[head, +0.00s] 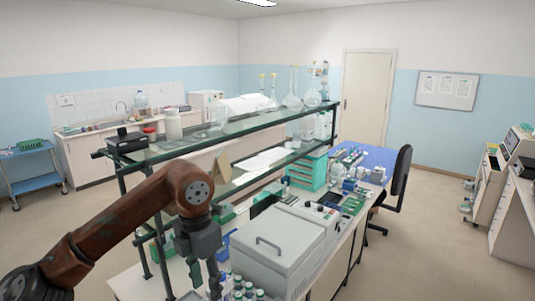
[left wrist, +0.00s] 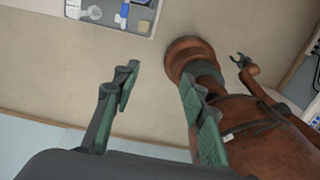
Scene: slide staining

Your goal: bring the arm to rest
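My left arm (head: 120,225) reaches in from the left in the head view, bent at a brown joint, with the left gripper (head: 214,283) pointing down beside the bench. In the left wrist view the left gripper's two green-padded fingers (left wrist: 160,98) stand wide apart with nothing between them. Below them in that view are floor and my own brown body parts. My right gripper (left wrist: 241,60) shows small at the right of the left wrist view, its fingers apart and seemingly empty. The right arm is not in the head view.
A bench with a glass-shelved rack (head: 240,131) holds flasks and bottles. A grey lidded machine (head: 275,250) and several green-capped bottles (head: 245,290) are close to the left gripper. A black chair (head: 401,175) stands beyond. Floor (head: 430,240) is clear to the right.

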